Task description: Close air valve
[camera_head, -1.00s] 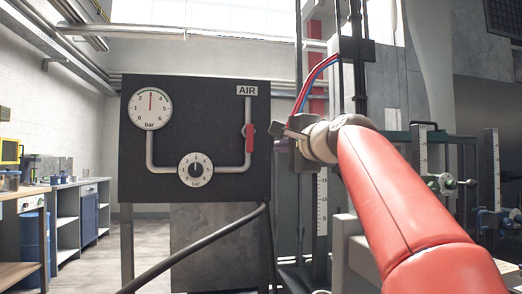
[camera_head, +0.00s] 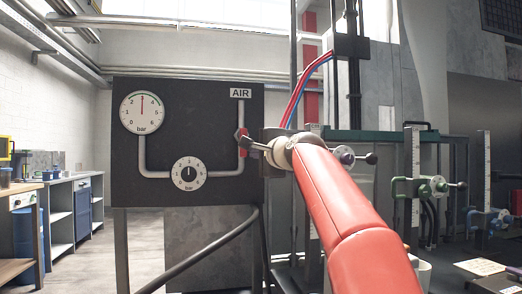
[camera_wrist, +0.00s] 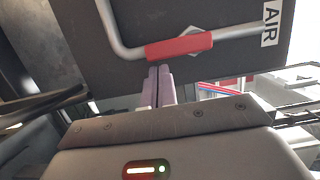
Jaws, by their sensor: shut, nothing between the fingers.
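The air valve's red handle (camera_head: 244,148) is on the right side of the black panel (camera_head: 205,120), below the AIR label (camera_head: 240,93). It lies along the grey pipe. My gripper (camera_head: 254,144) is at the handle's right side in the head view and partly hides it. In the wrist view the red handle (camera_wrist: 178,47) lies just beyond the fingertips of my gripper (camera_wrist: 159,68), near its lower end. The fingers are together with nothing between them. I cannot tell whether the tips touch the handle.
The panel also carries a round gauge (camera_head: 142,113) and a regulator dial (camera_head: 188,173). A black hose (camera_head: 200,248) curves below it. Rods and fittings (camera_head: 430,187) stand at the right. Benches (camera_head: 70,210) line the left wall, with open floor between.

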